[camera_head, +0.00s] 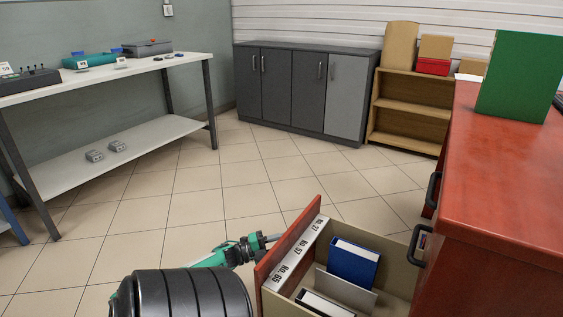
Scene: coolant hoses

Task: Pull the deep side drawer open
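The deep side drawer (333,264) stands pulled out from the red-brown desk (507,185), low at the bottom centre. Its wooden front (287,243) faces left, with a white strip of labels along the inside. A blue binder (353,262) and a grey divider stand inside it. My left gripper (272,238), green and dark grey, is at the outer side of the drawer front, its fingers pointing right towards it. The drawer's handle is hidden, and I cannot tell whether the fingers are closed on it. My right gripper is not in view.
Black handles (417,246) show on the desk's side above the drawer. A green box (520,77) stands on the desk. A white workbench (120,73) is at left, dark cabinets (292,90) and a wooden shelf (409,106) at the back. The tiled floor between is clear.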

